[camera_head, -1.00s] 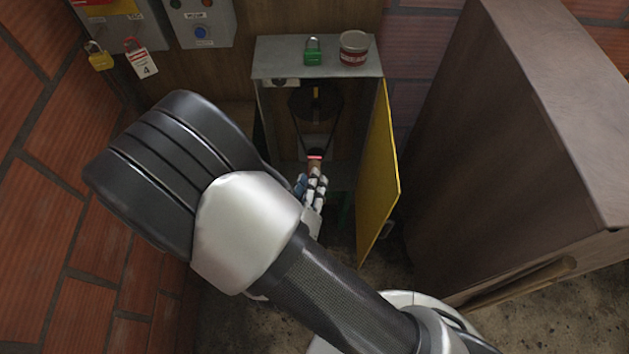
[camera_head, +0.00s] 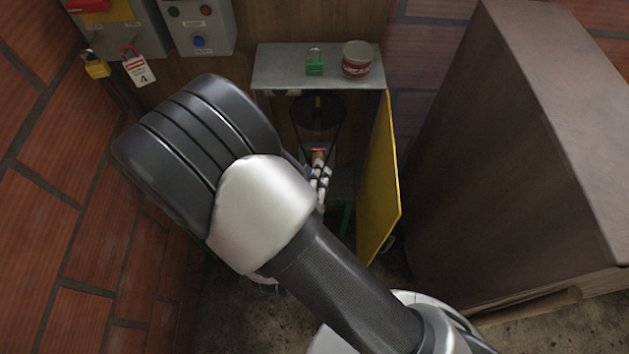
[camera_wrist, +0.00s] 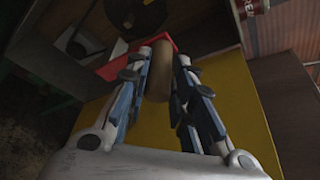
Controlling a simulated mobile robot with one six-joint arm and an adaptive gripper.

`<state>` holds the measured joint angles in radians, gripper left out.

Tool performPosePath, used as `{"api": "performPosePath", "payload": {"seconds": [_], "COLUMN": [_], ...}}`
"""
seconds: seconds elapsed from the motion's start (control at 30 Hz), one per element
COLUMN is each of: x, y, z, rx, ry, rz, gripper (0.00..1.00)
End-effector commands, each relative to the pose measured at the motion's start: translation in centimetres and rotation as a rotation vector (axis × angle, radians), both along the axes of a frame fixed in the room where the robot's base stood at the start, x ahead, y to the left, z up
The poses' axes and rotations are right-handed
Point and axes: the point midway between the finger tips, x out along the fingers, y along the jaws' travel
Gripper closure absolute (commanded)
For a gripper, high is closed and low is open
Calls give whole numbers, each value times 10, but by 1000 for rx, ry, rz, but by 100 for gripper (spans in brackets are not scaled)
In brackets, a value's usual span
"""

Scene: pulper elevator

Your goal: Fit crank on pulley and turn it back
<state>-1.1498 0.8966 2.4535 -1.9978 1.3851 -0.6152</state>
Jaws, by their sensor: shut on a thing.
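My gripper (camera_head: 321,174) is shut on the crank (camera_head: 318,155), in front of the open cabinet. In the wrist view the fingers (camera_wrist: 166,92) are around the crank's brown handle (camera_wrist: 159,74), with a red part behind its far end. The dark round pulley (camera_head: 316,114) is inside the cabinet, beyond the crank; a yellow mark shows on its upper part. In the wrist view a dark rounded shape at the top edge looks like the pulley (camera_wrist: 130,12). I cannot tell whether the crank touches the pulley. My arm hides the cabinet's lower left.
The yellow cabinet door (camera_head: 380,185) stands open close to the right of my gripper. A large brown box (camera_head: 500,160) is at right, a brick wall (camera_head: 50,220) at left.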

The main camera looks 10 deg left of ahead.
Motion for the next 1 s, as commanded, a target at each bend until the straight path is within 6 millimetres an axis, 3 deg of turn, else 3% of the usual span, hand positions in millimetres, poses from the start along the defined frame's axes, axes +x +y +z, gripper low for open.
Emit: {"api": "performPosePath", "payload": {"seconds": [0.5, 1.0], "x": [48, 61], "y": [11, 15], "z": [1, 1], "rx": [2, 0], "ry": [-3, -2], "rz": [0, 1], "gripper": [100, 100]}}
